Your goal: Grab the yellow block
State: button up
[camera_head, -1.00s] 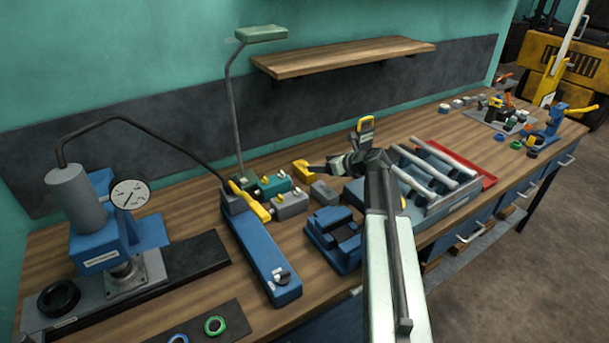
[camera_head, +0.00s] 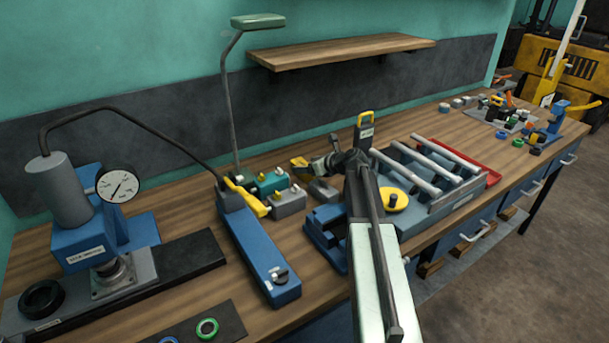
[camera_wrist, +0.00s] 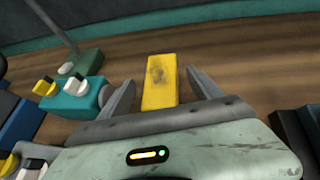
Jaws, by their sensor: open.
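The yellow block (camera_wrist: 160,80) is rectangular, with dark smudges on its top. In the wrist view it lies on the wooden bench between the two dark fingers of my gripper (camera_wrist: 160,92). Gaps show on both sides, so neither finger visibly touches it. My gripper is open and empty. In the head view the yellow block (camera_head: 299,162) is small, near the back of the bench, and partly hidden by my gripper (camera_head: 314,165). I cannot tell the exact height of the fingers over the bench.
Teal and grey boxes with knobs (camera_wrist: 76,98) stand left of the block. A grey block (camera_head: 322,190) lies in front of it. A blue fixture (camera_head: 325,238) and a rack with metal rods (camera_head: 430,170) stand nearer and to the right.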

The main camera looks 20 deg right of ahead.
jog(key=shift+w, duration=0.15)
grip_shut()
